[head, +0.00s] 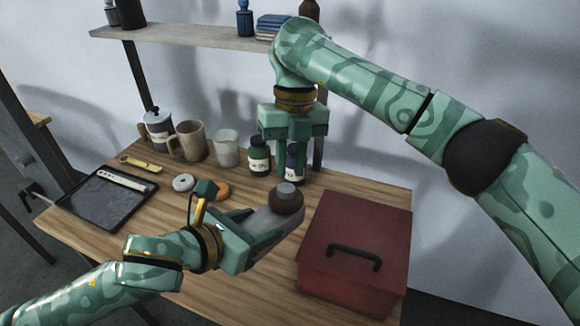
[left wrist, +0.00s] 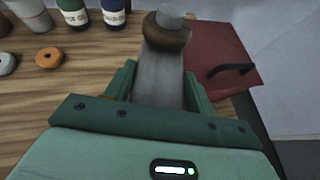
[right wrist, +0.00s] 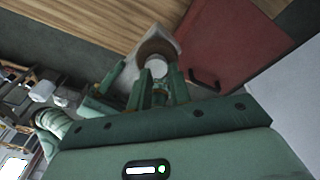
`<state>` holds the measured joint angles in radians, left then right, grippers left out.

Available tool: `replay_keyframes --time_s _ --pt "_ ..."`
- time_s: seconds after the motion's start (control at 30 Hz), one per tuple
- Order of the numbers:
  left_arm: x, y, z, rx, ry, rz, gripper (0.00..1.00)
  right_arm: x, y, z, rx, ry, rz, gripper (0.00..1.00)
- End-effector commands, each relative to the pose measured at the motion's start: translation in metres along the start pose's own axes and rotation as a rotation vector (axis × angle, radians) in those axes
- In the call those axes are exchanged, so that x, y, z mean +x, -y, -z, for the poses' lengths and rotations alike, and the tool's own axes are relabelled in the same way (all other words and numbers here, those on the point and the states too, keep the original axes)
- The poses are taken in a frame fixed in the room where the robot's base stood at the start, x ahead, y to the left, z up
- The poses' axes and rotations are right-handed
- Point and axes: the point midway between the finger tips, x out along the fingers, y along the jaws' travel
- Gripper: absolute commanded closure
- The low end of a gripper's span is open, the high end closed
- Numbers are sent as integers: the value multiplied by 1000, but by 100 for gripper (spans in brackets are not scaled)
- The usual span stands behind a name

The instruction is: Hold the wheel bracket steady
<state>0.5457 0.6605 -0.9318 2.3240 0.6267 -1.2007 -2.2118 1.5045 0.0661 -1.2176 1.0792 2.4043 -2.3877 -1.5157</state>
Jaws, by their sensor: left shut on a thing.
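The wheel bracket (head: 270,224) is a grey arm with a brown wheel (head: 286,203) and a pale hub at its far end. My left gripper (head: 252,232) is shut on its near part and holds it above the table. In the left wrist view the bracket (left wrist: 158,78) lies between both fingers, wheel end pointing away. My right gripper (head: 292,174) hangs just above and behind the wheel, fingers down, with an empty gap between them. In the right wrist view the wheel (right wrist: 154,47) shows beyond the fingertips, apart from them.
A red lidded box (head: 340,282) stands right of the bracket. A black tray (head: 88,205) lies at left. A white ring (head: 183,182), an orange ring, a mug (head: 192,142), a cup (head: 227,148) and dark bottles (head: 259,157) are behind. The table's front middle is clear.

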Motion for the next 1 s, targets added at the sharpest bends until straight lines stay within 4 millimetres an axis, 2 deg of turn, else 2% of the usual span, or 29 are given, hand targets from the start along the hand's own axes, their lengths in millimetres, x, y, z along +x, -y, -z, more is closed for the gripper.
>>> replay_keyframes --time_s 0.1,0.2,0.27,0.3,0.33,0.43,0.47,0.57,0.7,0.8,0.9,1.0 --pt "0 0 -1 0 3 0 100 -20 0 2 2 4 1 80" --pt "0 0 -1 0 3 -1 100 -28 -1 3 2 2 1 80" --pt "0 0 -1 0 3 -1 100 -30 -1 3 1 2 0 66" --pt "0 0 -1 0 3 -1 100 -33 -1 3 1 6 1 55" --pt "0 0 -1 0 3 -1 100 -36 0 3 2 12 4 52" --pt "0 0 -1 0 3 -1 100 -55 13 2 21 60 68 52" --pt "0 0 -1 0 3 -1 100 -60 17 3 68 78 92 52" --pt "0 0 -1 0 3 -1 100 -64 20 8 367 114 96 52" --pt "0 0 -1 0 3 -1 100 -58 15 12 814 127 46 52" --pt "0 0 -1 0 2 -1 100 -49 8 15 1084 109 2 52" --pt "0 0 -1 0 2 -1 100 -44 0 16 1284 84 -37 52" --pt "0 0 -1 0 2 -1 100 -44 -5 16 1407 66 -66 52"
